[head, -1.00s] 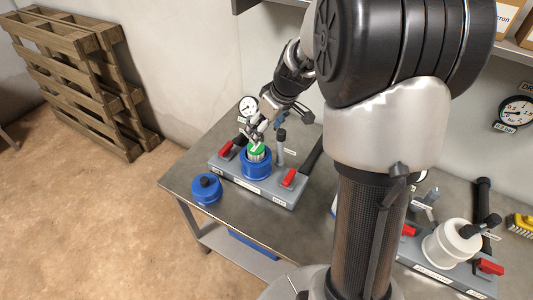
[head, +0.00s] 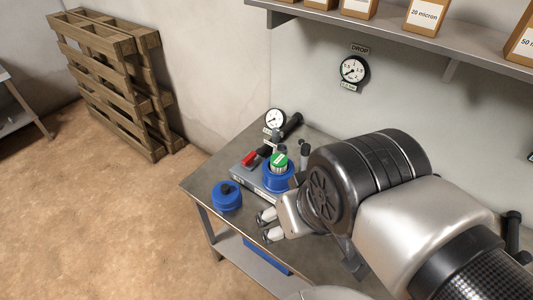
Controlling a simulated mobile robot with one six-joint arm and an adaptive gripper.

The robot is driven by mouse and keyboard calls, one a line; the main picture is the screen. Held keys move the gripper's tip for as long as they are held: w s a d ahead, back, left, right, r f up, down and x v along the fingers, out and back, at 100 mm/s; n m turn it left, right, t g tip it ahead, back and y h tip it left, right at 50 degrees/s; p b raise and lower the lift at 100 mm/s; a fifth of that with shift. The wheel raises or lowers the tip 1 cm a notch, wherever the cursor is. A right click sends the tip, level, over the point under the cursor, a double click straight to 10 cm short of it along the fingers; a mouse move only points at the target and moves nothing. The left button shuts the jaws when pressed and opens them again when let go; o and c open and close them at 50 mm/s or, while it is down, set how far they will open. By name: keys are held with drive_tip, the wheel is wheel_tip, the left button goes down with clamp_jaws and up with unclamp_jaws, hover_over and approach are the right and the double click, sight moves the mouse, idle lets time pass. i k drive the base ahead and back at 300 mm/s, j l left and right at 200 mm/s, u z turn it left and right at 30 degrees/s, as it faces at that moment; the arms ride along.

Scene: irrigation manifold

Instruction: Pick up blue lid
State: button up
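My gripper (head: 268,225) shows as two pale fingers with dark ends, spread apart and empty, to the right of the lid and a little nearer the camera. It does not touch the lid. The rest of the gripper is partly hidden behind my arm. The blue housing (head: 275,182) stands open on the grey manifold base, with a green-topped cartridge (head: 279,161) in it.
A red valve handle (head: 248,160) and a gauge (head: 275,119) are on the manifold behind the lid. My arm covers the table's right part. A shelf with boxes (head: 428,16) hangs above. Wooden pallets (head: 112,85) lean on the wall. The floor at left is clear.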

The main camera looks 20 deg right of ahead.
sight(227, 195)
drive_tip(key=i+j+z, duration=0.15)
drive_tip(key=j+z, duration=0.25)
drive_tip(key=i+j+z, duration=0.1)
drive_tip(key=j+z, duration=0.7)
drive_tip(key=j, duration=0.1)
